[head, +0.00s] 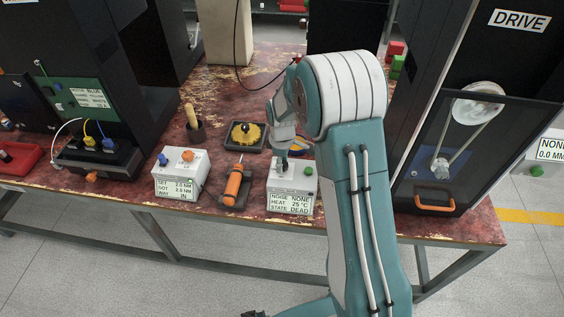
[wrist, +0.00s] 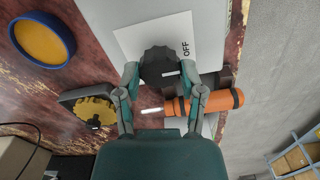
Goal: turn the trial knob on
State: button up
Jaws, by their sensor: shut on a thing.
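The trial knob (wrist: 158,62) is dark and ridged. It sits on a white plate marked OFF (wrist: 186,47) in the wrist view. My gripper (wrist: 159,74) is shut on the knob, with one finger on each side. A light mark shows on the knob's near right part. In the head view the knob is on top of a white box (head: 291,203), whose display reads NOISE NONE, HEAT 25 °C, STATE DEAD. My gripper (head: 283,153) is over that box there, and my arm partly covers the view.
An orange-handled tool (head: 234,186) lies left of the box, beside another white box (head: 181,176). A green button (head: 308,171) is on the trial box's right. A yellow gear (head: 245,134) sits behind. The DRIVE cabinet (head: 455,100) stands on the right.

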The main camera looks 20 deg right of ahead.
jog(key=shift+m, duration=0.3)
jog(key=m, duration=0.3)
jog(key=shift+f+m, duration=0.1)
jog(key=shift+m, duration=0.3)
jog(key=m, duration=0.9)
jog(key=shift+s, duration=0.1)
jog(key=m, duration=0.4)
jog(key=shift+m, duration=0.4)
jog(key=o, duration=1.1)
jog(key=shift+o, duration=0.2)
